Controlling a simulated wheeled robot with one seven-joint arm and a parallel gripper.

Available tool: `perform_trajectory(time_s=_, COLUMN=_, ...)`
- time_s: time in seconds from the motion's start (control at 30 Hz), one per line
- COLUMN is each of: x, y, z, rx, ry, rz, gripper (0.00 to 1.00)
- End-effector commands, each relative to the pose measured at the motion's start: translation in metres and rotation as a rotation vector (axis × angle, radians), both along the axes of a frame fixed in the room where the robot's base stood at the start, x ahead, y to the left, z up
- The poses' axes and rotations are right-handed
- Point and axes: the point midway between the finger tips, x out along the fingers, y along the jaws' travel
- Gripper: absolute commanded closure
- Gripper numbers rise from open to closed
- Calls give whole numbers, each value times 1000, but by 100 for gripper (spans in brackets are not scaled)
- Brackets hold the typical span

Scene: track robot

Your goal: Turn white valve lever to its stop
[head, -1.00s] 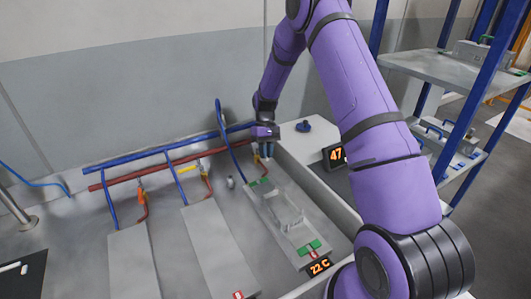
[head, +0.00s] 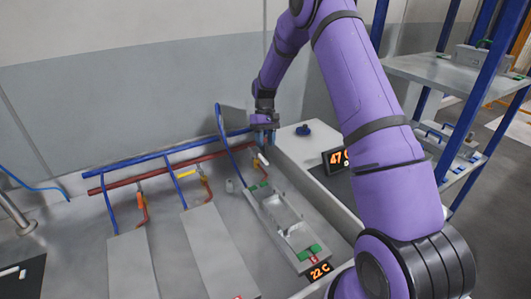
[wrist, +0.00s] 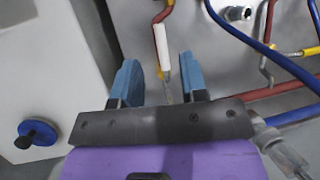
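The white valve lever (head: 262,158) is on the red pipe at the head of the rightmost grey station, just below my gripper. It also shows in the wrist view (wrist: 161,45), running from beyond my fingertips with its near end toward the gap between them. My gripper (head: 264,137) is open, its two blue fingers apart (wrist: 158,72). No finger visibly touches the lever, though contact cannot be told for certain. The valve body is partly hidden.
Blue (head: 135,160) and red (head: 165,162) pipes run behind the stations. A yellow lever (head: 187,170) and an orange lever (head: 141,187) sit left. A white ledge (head: 310,180) with a blue knob (head: 303,130) stands close right. Displays read 47 C and 22 C.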

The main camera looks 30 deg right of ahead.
Motion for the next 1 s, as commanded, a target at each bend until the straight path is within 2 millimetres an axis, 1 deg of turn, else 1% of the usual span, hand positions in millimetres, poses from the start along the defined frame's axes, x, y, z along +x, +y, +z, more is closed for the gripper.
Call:
perform_trajectory(time_s=0.03, x=4, y=-2, z=9, rx=-1, ry=-3, rz=0, gripper=60)
perform_trajectory(time_s=0.13, x=11, y=-5, z=24, rx=-1, ry=-3, rz=0, gripper=60)
perform_trajectory(time_s=0.2, x=14, y=-7, z=32, rx=0, ry=-1, rz=0, gripper=60)
perform_trajectory(time_s=0.33, x=18, y=-9, z=42, rx=0, ry=0, rz=0, gripper=60)
perform_trajectory(time_s=0.5, x=20, y=-10, z=46, rx=0, ry=0, rz=-1, gripper=60)
perform_trajectory(time_s=0.93, x=19, y=-10, z=47, rx=0, ry=0, rz=0, gripper=60)
perform_trajectory(time_s=1.0, x=19, y=-9, z=50, rx=-2, ry=-4, rz=0, gripper=60)
